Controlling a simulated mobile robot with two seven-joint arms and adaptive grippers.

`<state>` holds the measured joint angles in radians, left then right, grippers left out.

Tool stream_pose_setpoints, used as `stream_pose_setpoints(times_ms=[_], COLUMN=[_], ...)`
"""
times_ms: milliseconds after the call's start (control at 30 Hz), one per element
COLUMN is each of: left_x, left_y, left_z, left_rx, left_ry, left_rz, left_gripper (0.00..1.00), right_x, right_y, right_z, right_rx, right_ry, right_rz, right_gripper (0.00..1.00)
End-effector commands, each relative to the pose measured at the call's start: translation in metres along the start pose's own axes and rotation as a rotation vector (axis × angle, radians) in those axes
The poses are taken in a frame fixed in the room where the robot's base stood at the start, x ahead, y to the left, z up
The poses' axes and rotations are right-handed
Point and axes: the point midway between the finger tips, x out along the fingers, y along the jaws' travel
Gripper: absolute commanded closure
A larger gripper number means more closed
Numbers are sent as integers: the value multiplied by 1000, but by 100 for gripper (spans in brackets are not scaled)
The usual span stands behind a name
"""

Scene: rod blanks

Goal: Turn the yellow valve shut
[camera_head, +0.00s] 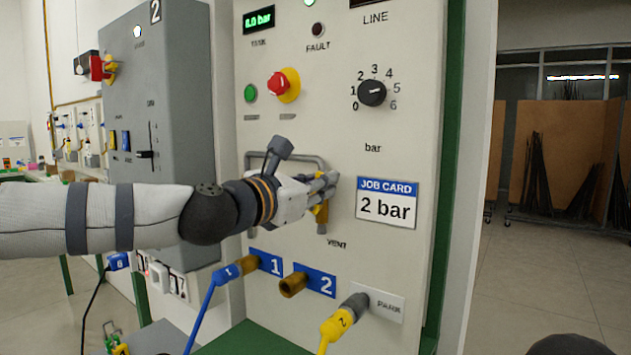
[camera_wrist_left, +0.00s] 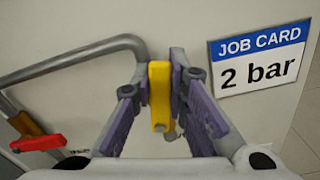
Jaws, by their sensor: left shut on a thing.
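The yellow valve handle (camera_head: 322,213) sits on the cream panel, left of the job card and above the word VENT. It also shows in the left wrist view (camera_wrist_left: 160,95), upright in that picture. My left gripper (camera_head: 325,190) has its fingers closed on both sides of the handle; this grip shows in the left wrist view (camera_wrist_left: 161,90). The fingers hide part of the handle and the valve body in the head view. My right gripper is not in view.
A grey bent bar (camera_wrist_left: 80,58) runs beside the gripper, and a red lever (camera_wrist_left: 40,143) lies at lower left. The job card (camera_head: 386,204) reads 2 bar. A black dial (camera_head: 372,92) is above. Blue (camera_head: 230,272) and yellow (camera_head: 340,322) hose plugs are below.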

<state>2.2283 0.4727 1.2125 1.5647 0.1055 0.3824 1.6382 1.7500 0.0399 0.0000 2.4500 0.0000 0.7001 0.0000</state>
Motion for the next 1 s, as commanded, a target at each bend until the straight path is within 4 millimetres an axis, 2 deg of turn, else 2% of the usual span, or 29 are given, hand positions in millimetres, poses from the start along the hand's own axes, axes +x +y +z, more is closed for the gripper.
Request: stream_pose_setpoints(times_ms=[567,1000], left_x=[0,0], left_y=[-25,-38], left_z=[-6,-20], left_rx=[549,960], left_ry=[0,0], left_rz=[-1,-1], left_gripper=[100,100], right_x=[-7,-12], right_y=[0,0], right_z=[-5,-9], right_rx=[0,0], right_ry=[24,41], right_rz=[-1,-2], right_gripper=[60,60])
